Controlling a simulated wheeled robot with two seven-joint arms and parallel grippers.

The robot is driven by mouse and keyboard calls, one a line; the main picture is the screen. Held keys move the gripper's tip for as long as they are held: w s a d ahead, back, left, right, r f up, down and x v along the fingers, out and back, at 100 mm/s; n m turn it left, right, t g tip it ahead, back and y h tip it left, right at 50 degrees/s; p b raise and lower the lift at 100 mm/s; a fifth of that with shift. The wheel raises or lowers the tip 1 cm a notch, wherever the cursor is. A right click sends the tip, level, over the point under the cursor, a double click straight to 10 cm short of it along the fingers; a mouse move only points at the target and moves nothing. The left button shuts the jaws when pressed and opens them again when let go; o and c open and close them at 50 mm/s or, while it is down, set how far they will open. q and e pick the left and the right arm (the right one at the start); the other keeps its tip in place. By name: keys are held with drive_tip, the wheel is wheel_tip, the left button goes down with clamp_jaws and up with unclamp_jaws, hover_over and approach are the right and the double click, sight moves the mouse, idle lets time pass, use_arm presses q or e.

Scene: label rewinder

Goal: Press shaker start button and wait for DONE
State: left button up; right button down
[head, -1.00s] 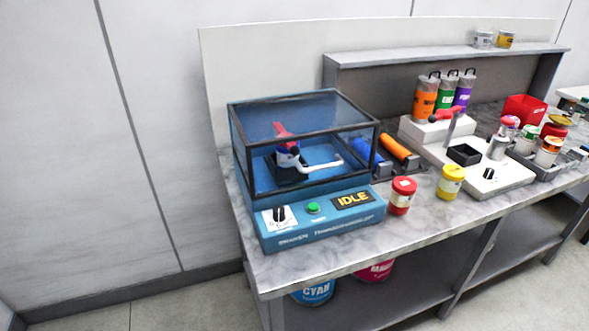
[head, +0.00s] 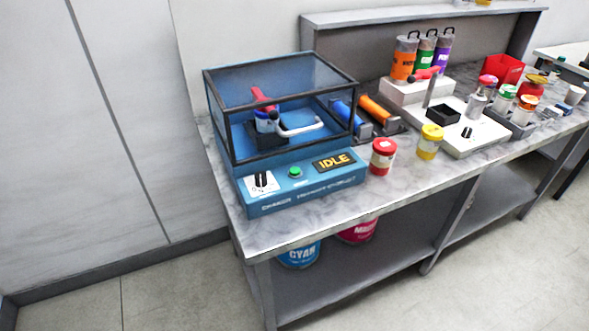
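The blue shaker (head: 330,182) stands at the left end of the grey marbled bench. Its green start button (head: 295,172) is on the front panel, between a white dial plate with a black knob (head: 261,183) and the display (head: 334,161). The display reads IDLE in yellow letters. A clear box with a black frame (head: 233,122) covers the top, and a can under a red-handled clamp (head: 264,106) sits inside it. Neither of my grippers shows in the head view.
A red-lidded jar (head: 383,157) and a yellow-lidded jar (head: 430,142) stand right of the shaker. Blue and orange rollers (head: 379,110) lie behind them. A white machine (head: 468,137) is further right. Paint buckets (head: 299,255) stand on the lower shelf. The floor in front is clear.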

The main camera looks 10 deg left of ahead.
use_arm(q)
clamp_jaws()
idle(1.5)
